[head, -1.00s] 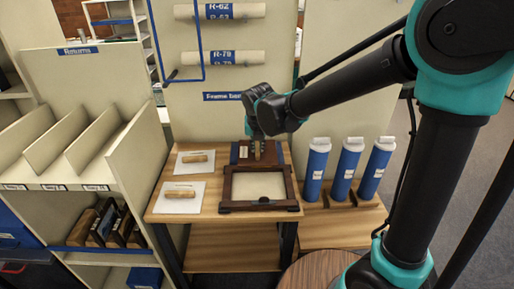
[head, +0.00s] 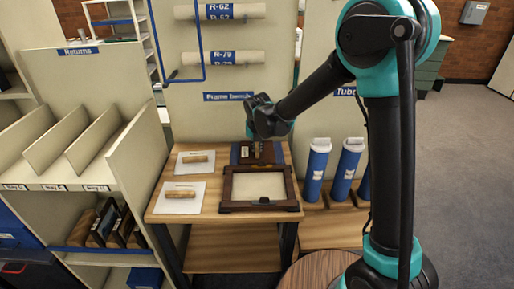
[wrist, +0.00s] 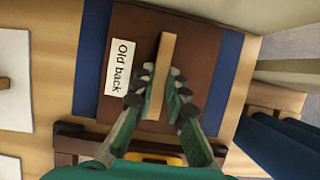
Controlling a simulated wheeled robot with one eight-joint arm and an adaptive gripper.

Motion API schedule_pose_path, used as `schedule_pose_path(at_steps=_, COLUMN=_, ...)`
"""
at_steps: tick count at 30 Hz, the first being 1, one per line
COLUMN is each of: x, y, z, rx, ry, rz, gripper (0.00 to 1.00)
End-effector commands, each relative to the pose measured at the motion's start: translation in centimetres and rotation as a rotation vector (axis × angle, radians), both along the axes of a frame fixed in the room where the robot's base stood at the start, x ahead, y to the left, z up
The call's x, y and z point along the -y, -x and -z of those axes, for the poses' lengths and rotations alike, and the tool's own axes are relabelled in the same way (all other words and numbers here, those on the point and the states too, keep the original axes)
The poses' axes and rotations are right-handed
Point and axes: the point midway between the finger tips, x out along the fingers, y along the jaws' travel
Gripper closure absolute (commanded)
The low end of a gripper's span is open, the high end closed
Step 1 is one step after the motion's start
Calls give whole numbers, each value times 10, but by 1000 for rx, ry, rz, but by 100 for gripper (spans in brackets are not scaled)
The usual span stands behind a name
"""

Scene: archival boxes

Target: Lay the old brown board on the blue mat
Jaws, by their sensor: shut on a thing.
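The old brown board (head: 243,154) is at the back of the wooden bench, behind the dark frame. In the wrist view the board (wrist: 196,42) has a white "Old back" label and a light wooden grip bar (wrist: 164,60). My gripper (head: 257,150) is above the board, and in the wrist view my gripper (wrist: 161,90) has its fingers shut on the bar. The blue mat (wrist: 91,60) shows on both sides of the board, which covers its middle. Whether the board touches the mat or hovers just above it, I cannot tell.
The dark wooden frame (head: 226,192) lies close in front of the board. Two white sheets (head: 184,204) with wooden-handled things lie on the bench's left. Blue tubes (head: 317,168) stand to the right. A sorting shelf (head: 100,185) is at the left, a panel behind.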

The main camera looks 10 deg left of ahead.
Motion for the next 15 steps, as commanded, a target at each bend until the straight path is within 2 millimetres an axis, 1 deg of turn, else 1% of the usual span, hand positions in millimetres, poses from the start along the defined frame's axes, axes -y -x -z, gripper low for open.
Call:
schedule_pose_path(at_steps=2, x=-1, y=-4, z=5, rx=0, ry=0, rz=0, gripper=100)
schedule_pose_path(at_steps=12, x=-1, y=-3, z=8, rx=0, ry=0, rz=0, gripper=100)
schedule_pose_path(at_steps=13, x=-1, y=-3, z=8, rx=0, ry=0, rz=0, gripper=85)
schedule_pose_path(at_steps=15, x=-1, y=-4, z=8, rx=0, ry=0, rz=0, gripper=76)
